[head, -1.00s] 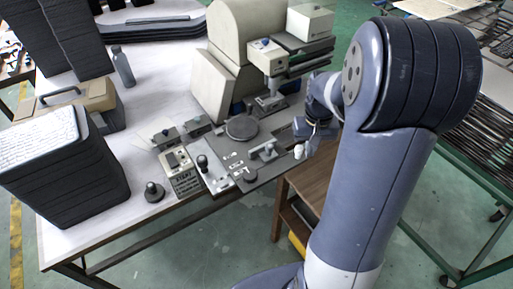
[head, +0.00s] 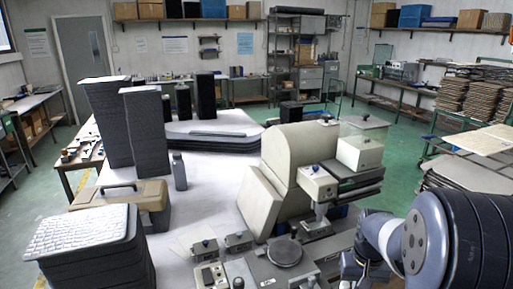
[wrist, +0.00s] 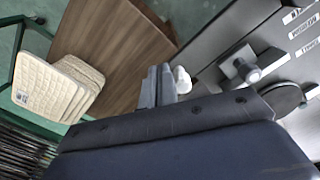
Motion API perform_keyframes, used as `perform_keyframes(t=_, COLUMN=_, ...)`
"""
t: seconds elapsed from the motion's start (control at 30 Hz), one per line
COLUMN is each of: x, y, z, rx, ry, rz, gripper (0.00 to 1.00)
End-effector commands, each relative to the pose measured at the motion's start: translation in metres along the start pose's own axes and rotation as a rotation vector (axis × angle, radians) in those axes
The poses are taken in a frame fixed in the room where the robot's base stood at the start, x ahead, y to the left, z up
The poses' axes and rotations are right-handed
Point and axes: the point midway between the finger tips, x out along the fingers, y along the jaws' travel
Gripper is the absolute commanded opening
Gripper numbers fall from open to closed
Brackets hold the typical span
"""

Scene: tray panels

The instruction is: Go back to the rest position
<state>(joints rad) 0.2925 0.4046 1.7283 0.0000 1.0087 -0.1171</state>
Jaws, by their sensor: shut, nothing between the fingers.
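My gripper (wrist: 157,86) shows in the wrist view with its two grey fingers together and nothing between them. It is above the edge of a brown wooden surface (wrist: 112,50), beside the machine's grey base plate (wrist: 215,38). A white knob (wrist: 182,80) appears right beside the fingertips; I cannot tell whether they touch. In the head view my arm is at the lower right, and the fingertips are not clear there. The beige machine (head: 300,155) stands on the white table left of my arm.
A lever (wrist: 240,68) stands on the base plate close to my gripper. A stack of cream textured panels (wrist: 50,92) lies at left in the wrist view. Dark panel stacks (head: 148,130), a bottle (head: 179,171) and a tan case (head: 125,198) stand on the table. Green floor is open behind.

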Motion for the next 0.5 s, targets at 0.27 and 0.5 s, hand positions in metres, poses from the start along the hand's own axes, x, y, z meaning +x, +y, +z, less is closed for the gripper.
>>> perform_keyframes(t=0.27, x=0.04, y=0.0, z=0.0, rx=0.0, ry=-0.001, rz=0.0, gripper=0.0)
perform_keyframes(t=0.5, x=0.044, y=-0.005, z=-0.008, rx=-0.002, ry=-0.001, rz=0.0, gripper=0.0)
